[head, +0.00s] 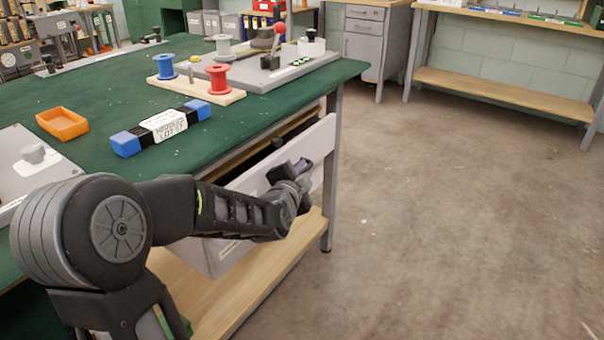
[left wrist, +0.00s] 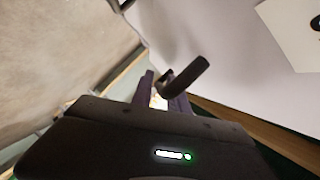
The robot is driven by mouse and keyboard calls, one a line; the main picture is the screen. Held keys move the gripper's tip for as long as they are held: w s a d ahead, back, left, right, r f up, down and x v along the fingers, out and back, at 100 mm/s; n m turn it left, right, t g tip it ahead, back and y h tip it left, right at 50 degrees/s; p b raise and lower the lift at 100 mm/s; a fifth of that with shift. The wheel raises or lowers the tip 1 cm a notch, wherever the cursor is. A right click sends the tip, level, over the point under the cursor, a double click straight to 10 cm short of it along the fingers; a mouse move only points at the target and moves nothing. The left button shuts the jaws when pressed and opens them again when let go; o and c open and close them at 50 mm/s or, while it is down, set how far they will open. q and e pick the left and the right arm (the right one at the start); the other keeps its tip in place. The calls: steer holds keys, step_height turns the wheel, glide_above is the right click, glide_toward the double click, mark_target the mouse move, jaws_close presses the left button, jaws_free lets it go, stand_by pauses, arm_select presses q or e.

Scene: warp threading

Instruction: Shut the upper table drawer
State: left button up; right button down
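The table drawer (head: 322,148) sits under the green tabletop and is pulled partly out. A gap shows between its pale grey front and the table edge. My left gripper (head: 304,166) is at the outer face of the drawer front. In the left wrist view the pale drawer front (left wrist: 225,55) fills the right side, and a black handle (left wrist: 188,78) stands out from it. The left gripper's fingers (left wrist: 164,92) are apart, close to the handle; I cannot tell whether they touch it. My right gripper is not in view.
The green tabletop (head: 95,110) holds an orange tray (head: 62,123), a blue-ended block (head: 160,127) and spools, including a red one (head: 218,80). A wooden lower shelf (head: 205,290) lies below the drawer. The floor (head: 450,200) to the right is clear.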

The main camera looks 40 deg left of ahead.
arm_select(q)
steer(key=shift+c, duration=0.2)
jaws_close()
stand_by(1.1)
